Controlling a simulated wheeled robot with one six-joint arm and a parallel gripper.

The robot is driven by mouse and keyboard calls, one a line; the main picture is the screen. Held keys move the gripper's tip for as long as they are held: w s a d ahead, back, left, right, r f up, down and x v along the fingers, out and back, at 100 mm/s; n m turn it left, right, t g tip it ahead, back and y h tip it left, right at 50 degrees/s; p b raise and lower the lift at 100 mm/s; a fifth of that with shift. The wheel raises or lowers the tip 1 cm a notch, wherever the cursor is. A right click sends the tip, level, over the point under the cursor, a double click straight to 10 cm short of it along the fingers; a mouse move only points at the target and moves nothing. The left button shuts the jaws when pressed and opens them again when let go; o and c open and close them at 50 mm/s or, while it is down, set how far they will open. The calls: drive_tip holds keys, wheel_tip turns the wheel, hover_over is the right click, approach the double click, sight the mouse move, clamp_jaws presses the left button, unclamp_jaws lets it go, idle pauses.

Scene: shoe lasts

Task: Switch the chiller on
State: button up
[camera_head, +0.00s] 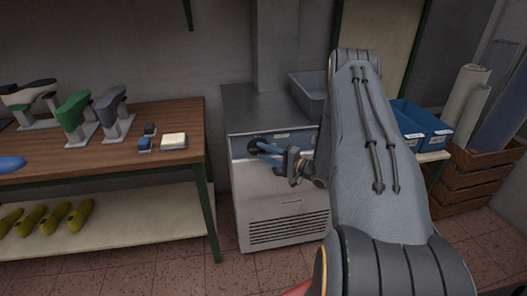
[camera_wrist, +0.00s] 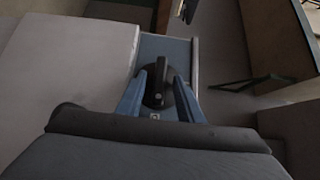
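The chiller (camera_head: 288,205) is a grey metal cabinet with a blue control panel and a vent grille low on its front. Its round black knob (camera_head: 255,145) sits at the panel's left. In the wrist view the knob (camera_wrist: 158,88) shows a raised grip bar with a white mark. My gripper (camera_head: 265,148) reaches the panel from the right, with its blue fingers pointing at the knob. In the wrist view my gripper's fingers (camera_wrist: 166,75) stand apart, one on each side of the grip bar. Whether they touch the bar I cannot tell.
A wooden workbench (camera_head: 100,150) with shoe lasts and small blocks stands left of the chiller. A grey bin (camera_head: 308,90) rests on the chiller top. Blue bins (camera_head: 420,125) and a wooden crate (camera_head: 470,185) stand at the right. Tiled floor shows in front.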

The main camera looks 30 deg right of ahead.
drive_tip(key=shift+w+a, duration=0.15)
drive_tip(key=shift+w, duration=0.05)
clamp_jaws()
